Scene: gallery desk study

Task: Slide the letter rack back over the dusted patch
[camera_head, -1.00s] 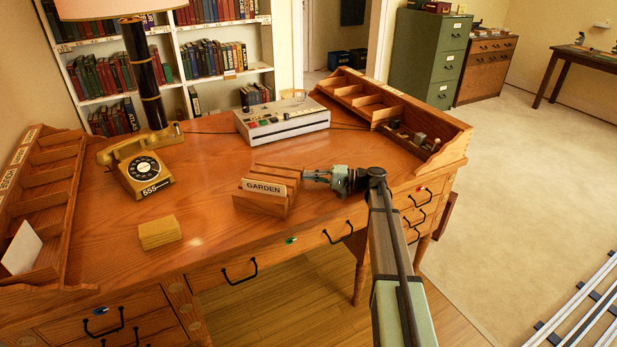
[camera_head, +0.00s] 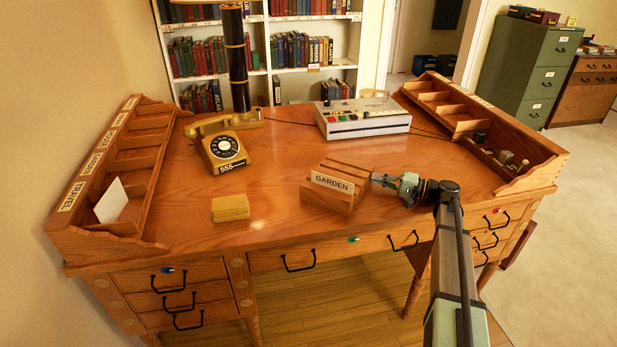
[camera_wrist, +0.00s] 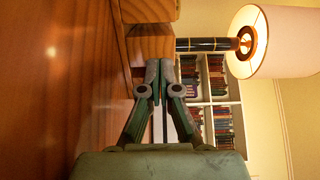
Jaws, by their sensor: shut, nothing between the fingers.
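The letter rack (camera_head: 322,194) is a small wooden block with slots and a "GARDEN" label, standing near the front middle of the desk top (camera_head: 290,160). My gripper (camera_head: 376,179) is shut and empty at the rack's right side. In the wrist view, the closed fingertips (camera_wrist: 160,66) meet or nearly meet the rack's wooden end (camera_wrist: 148,44); I cannot tell whether they press on it. I cannot make out a dusted patch; a bright spot on the wood left of the rack looks like a reflection.
A yellow pad (camera_head: 231,208) lies left of the rack, with bare wood between. A yellow telephone (camera_head: 223,150) stands behind the pad. A grey machine with buttons (camera_head: 362,121) is behind the rack. Wooden organizers stand at the left (camera_head: 120,165) and right (camera_head: 490,130) ends.

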